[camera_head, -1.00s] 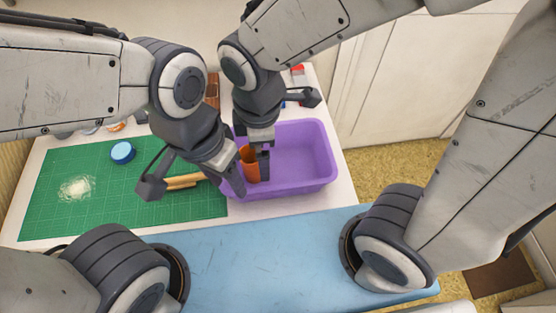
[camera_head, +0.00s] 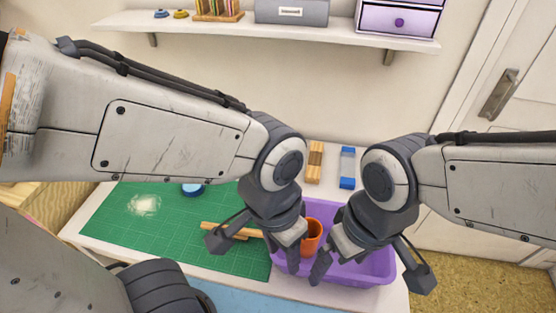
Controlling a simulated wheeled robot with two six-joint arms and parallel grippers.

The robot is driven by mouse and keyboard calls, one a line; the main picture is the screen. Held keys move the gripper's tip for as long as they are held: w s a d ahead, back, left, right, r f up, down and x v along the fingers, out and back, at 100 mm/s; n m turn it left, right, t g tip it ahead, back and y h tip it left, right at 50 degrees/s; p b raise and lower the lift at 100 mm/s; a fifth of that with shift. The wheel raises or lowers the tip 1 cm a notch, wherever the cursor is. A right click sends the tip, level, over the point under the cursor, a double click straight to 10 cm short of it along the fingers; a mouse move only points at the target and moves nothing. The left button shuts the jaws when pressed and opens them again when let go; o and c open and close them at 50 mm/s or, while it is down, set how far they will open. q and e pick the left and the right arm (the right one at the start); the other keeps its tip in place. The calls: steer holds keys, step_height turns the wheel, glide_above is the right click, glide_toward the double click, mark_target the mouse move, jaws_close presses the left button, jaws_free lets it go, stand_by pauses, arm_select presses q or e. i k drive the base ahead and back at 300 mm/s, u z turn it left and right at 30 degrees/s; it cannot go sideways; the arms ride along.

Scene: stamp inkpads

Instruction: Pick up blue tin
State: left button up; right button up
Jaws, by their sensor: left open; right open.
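The blue tin (camera_head: 192,190) is a small round tin lying on the green cutting mat (camera_head: 165,240), near the mat's back edge. My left arm passes close above it in the picture and hides part of the area around it. My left gripper (camera_head: 297,252) is open, to the right of the tin, over the left side of the purple bin. My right gripper (camera_head: 325,262) is open over the same bin, farther from the tin. Neither gripper touches the tin.
The purple bin (camera_head: 375,270) holds an orange cup (camera_head: 313,238) between my grippers. Wooden sticks (camera_head: 228,230) and a whitish patch (camera_head: 144,204) are on the mat. A wooden block (camera_head: 314,163) and a blue-ended clear item (camera_head: 347,168) stand behind. A wall shelf (camera_head: 270,28) is above.

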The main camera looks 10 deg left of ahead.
mark_target(189, 190)
steer(key=u, duration=0.4)
steer(key=k, duration=1.15)
steer(key=u, duration=1.65)
steer(key=i, duration=1.4)
steer(key=z, duration=0.85)
steer(key=i, duration=0.6)
steer(key=z, duration=0.65)
